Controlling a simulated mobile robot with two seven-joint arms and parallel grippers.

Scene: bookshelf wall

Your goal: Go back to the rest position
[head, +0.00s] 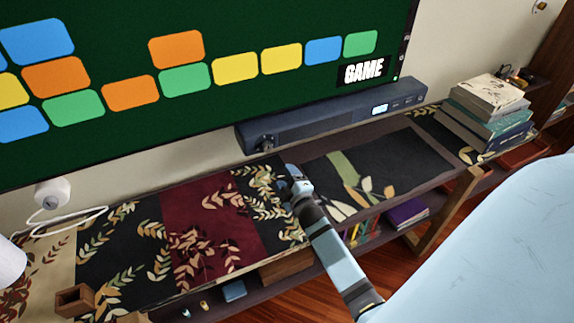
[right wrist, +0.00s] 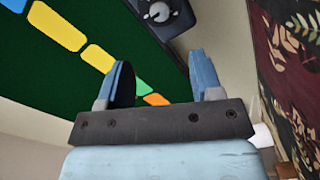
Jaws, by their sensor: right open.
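My right gripper (head: 291,180) is over the long low shelf unit, close to the patterned cloth runner (head: 205,230) and in front of the soundbar's left part. Its light blue and black arm comes in from the lower right. In the right wrist view its two fingers (right wrist: 160,82) stand apart with nothing between them, so it is open and empty. My left gripper does not show in either view.
A dark soundbar (head: 340,118) lies along the back under a big screen (head: 200,70). A book stack (head: 490,112) stands at the right end. A white round device (head: 52,193) with a cable is at the left. Books (head: 406,212) sit on the lower shelf.

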